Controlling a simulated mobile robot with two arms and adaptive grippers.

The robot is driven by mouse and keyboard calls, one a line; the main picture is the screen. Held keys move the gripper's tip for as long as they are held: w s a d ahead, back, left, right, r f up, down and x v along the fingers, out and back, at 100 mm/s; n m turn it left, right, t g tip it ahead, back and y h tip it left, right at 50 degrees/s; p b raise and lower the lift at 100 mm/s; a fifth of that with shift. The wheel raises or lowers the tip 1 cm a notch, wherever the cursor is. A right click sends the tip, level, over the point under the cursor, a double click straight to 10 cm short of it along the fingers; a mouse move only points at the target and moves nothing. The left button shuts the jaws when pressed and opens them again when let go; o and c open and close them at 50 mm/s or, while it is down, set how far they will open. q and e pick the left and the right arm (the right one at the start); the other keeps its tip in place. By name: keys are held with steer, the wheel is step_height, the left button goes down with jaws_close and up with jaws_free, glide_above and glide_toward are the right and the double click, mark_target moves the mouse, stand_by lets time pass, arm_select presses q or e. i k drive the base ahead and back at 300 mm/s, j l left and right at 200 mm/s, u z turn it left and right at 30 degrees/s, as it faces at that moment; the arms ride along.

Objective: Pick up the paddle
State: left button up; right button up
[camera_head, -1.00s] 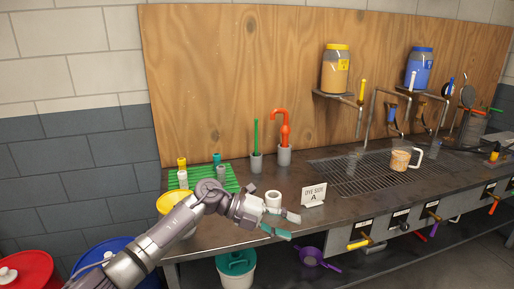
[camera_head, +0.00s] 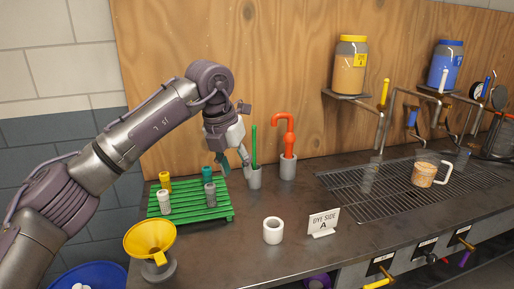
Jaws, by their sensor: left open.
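A thin upright green handle (camera_head: 253,145), probably the paddle's, stands in a grey cup (camera_head: 254,177) on the steel bench near the wooden back panel. Whatever part of it is inside the cup is hidden. My left gripper (camera_head: 234,161) points downward just left of the green handle. Its teal-tipped fingers are apart and hold nothing. From this angle I cannot tell whether a finger touches the cup or handle. My right gripper is not in view.
An orange hooked tool (camera_head: 288,135) stands in another grey cup (camera_head: 288,167) close by on the right. A green rack (camera_head: 190,215) with several small bottles, a yellow funnel (camera_head: 150,238), a white roll (camera_head: 273,231) and a sign (camera_head: 323,222) stand in front.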

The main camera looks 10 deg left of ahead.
mark_target(254, 127)
steer(key=i, duration=1.25)
